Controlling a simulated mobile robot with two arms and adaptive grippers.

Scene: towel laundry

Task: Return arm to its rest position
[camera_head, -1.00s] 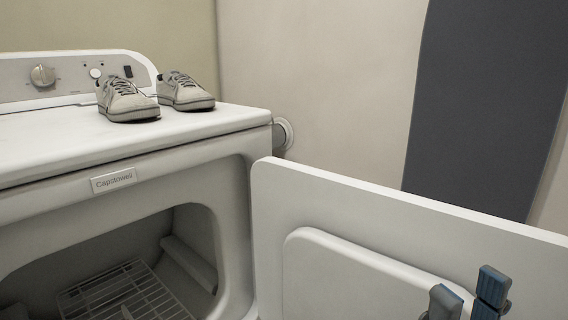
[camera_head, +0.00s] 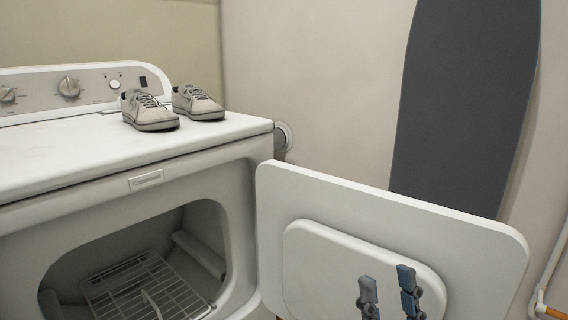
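My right gripper (camera_head: 389,288) shows at the bottom, right of centre, in front of the open dryer door (camera_head: 468,227). Its two blue-grey fingers point up with a gap between them, and nothing shows in the gap. The rest of my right arm is below the picture. My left gripper is not in view.
The white dryer (camera_head: 60,155) stands at left, its opening showing a wire rack (camera_head: 145,290). A pair of grey shoes (camera_head: 150,112) sits on top. A dark ironing board (camera_head: 465,110) stands against the wall. A white frame (camera_head: 548,280) shows at far right.

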